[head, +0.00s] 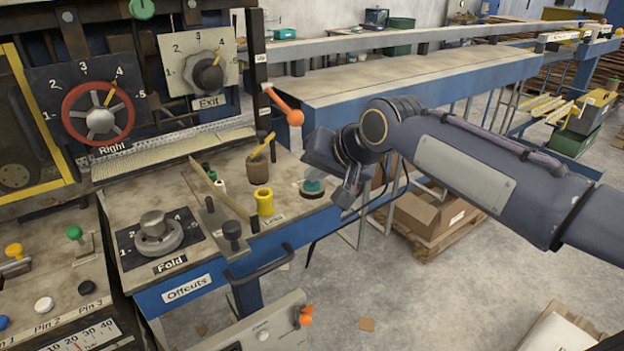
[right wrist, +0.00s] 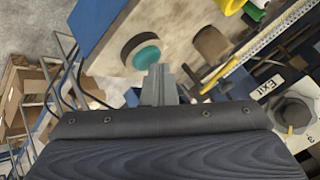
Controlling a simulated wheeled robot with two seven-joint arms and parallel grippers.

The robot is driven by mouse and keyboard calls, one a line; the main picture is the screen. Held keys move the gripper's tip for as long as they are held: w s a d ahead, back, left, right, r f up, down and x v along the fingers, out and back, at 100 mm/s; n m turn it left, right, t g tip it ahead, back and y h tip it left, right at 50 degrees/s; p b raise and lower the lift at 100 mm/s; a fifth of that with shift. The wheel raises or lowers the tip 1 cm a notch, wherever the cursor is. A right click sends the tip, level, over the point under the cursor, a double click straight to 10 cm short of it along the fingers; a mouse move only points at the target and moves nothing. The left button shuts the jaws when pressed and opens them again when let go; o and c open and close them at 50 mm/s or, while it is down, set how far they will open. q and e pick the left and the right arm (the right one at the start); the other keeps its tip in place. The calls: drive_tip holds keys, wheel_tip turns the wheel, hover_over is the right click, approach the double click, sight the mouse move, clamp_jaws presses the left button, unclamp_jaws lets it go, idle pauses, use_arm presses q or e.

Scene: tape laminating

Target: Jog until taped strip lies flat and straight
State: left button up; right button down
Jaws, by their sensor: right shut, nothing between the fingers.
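A teal push button (head: 312,186) in a dark ring stands at the right end of the machine's worktop. It also shows in the right wrist view (right wrist: 147,56). My right gripper (head: 346,198) is shut and empty. In the right wrist view its fingertips (right wrist: 160,70) appear right beside the button's edge; I cannot tell whether they touch it. A pale ribbed strip (head: 165,158) runs under the dial panels; I cannot tell if it is the taped strip. My left gripper is out of view.
The Fold dial (head: 156,228) is farther left.

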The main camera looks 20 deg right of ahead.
sight(318, 190)
idle(0.6)
drive_tip(key=shift+r+p, duration=0.85)
drive_tip(key=shift+r, duration=0.15)
wheel_tip(318, 190, up, 5)
drive_tip(key=p, duration=0.4)
drive_tip(key=s+d+f+n+g, duration=0.1)
drive_tip(key=s+d+f, duration=0.1)
drive_tip(key=s+f, duration=0.7)
drive_tip(key=s+d+f+n+g, duration=0.1)
drive_tip(key=s+d+f, duration=0.2)
drive_tip(key=s+f, duration=0.6)
drive_tip(key=s, duration=0.8)
drive_tip(key=shift+s+d+f+g, duration=0.2)
drive_tip(key=shift+s+f+g, duration=0.1)
drive_tip(key=shift+s+f, duration=0.1)
